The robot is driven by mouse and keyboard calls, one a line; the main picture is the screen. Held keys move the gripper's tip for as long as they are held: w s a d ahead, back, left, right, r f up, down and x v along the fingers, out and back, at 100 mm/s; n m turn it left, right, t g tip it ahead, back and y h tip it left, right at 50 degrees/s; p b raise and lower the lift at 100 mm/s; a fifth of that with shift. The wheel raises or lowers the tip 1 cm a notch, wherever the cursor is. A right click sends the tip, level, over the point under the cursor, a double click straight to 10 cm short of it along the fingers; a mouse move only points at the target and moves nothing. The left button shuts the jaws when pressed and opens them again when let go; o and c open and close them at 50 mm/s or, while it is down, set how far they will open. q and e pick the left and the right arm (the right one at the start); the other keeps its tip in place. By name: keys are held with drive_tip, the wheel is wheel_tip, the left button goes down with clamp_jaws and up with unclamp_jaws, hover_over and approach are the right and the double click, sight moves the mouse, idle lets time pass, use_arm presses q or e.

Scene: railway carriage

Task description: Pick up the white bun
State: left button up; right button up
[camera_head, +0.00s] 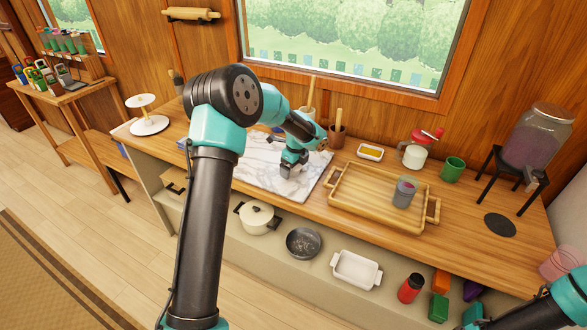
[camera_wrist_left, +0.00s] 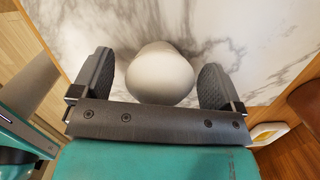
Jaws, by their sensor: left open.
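The white bun (camera_wrist_left: 160,75) is a smooth, rounded shape on the grey-veined marble board (camera_wrist_left: 262,28). In the left wrist view it sits between the two dark fingers of my left gripper (camera_wrist_left: 156,62). A gap shows on each side of the bun, so the fingers are open around it and not closed on it. In the head view my left gripper (camera_head: 291,168) is low over the marble board (camera_head: 255,180), pointing down. My right gripper is out of view.
Right of the board is a wooden tray (camera_head: 352,207) holding a grey jar (camera_head: 404,190). Behind are a utensil pot (camera_head: 337,136), a white dish (camera_head: 370,152), a red-topped jar (camera_head: 415,152) and a green mug (camera_head: 452,169). A drink dispenser (camera_head: 534,140) stands far right.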

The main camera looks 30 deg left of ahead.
use_arm(q)
drive_tip(key=c, duration=1)
drive_tip(key=shift+r, duration=0.15)
drive_tip(key=shift+r, duration=1.5)
drive_tip(key=shift+s+d+r, duration=0.15)
drive_tip(key=shift+s+r, duration=0.05)
drive_tip(key=shift+s, duration=0.05)
drive_tip(key=s+d, duration=0.2)
drive_tip(key=s, duration=0.2)
drive_tip(key=s+d+r, duration=0.1)
drive_tip(key=s+d, duration=0.2)
drive_tip(key=s, duration=0.1)
drive_tip(key=s+d, duration=0.3)
drive_tip(key=s, duration=0.2)
drive_tip(key=shift+s+r, duration=0.1)
drive_tip(key=shift+r, duration=0.05)
